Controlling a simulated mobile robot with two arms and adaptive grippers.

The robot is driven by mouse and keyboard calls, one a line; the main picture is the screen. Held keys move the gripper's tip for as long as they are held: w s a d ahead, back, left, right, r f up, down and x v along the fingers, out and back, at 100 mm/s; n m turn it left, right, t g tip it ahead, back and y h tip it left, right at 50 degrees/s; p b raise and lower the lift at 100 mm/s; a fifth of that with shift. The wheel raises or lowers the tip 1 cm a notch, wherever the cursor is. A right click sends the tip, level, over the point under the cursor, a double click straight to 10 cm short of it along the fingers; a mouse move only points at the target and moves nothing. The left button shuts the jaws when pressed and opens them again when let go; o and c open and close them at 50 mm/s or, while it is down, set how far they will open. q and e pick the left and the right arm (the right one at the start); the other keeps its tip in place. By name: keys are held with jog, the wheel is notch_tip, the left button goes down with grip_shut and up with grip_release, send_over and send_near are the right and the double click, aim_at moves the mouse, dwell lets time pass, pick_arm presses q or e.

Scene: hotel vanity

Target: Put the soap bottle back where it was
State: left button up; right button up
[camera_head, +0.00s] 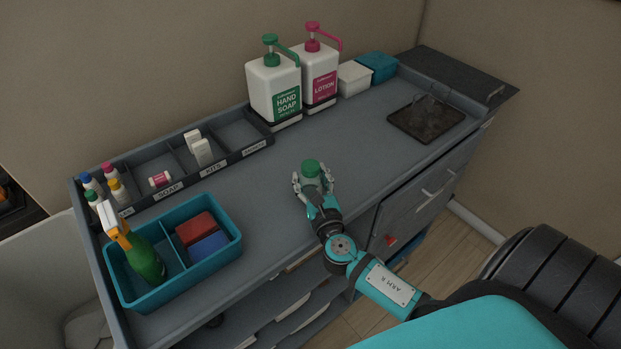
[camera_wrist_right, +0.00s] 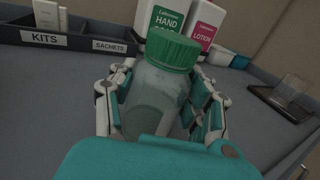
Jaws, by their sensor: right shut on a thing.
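My right gripper (camera_head: 314,187) is shut around a small translucent bottle with a green cap (camera_head: 311,169), over the front middle of the counter. In the right wrist view the bottle (camera_wrist_right: 155,95) stands roughly upright between the fingers (camera_wrist_right: 160,105), its cap above them. I cannot tell whether its base touches the counter. A grey divided organizer (camera_head: 196,182) runs along the back left, with labels including SOAP, KITS and SACHETS. Its left end holds several small bottles with coloured caps (camera_head: 116,187). My left gripper is not in view.
HAND SOAP (camera_head: 274,88) and LOTION (camera_head: 319,76) pump bottles stand at the back. White (camera_head: 354,80) and blue (camera_head: 377,66) boxes are beside them. A dark tray (camera_head: 427,119) lies at right. A teal caddy (camera_head: 182,288) with a green spray bottle (camera_head: 146,262) sits front left. The middle counter is clear.

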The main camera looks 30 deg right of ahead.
jog(key=o, duration=1.3)
jog(key=shift+f, duration=0.1)
jog(key=shift+r, duration=0.3)
jog(key=b+v, duration=0.1)
jog(key=v, duration=0.4)
jog(key=b+v, duration=0.2)
jog(key=v, duration=0.3)
jog(key=shift+s+a+f, duration=0.1)
jog(key=shift+s+f, duration=0.1)
jog(key=shift+s, duration=0.15)
jog(key=shift+s+a+r, duration=0.15)
jog(key=shift+s+a, duration=0.1)
jog(key=shift+s, duration=0.4)
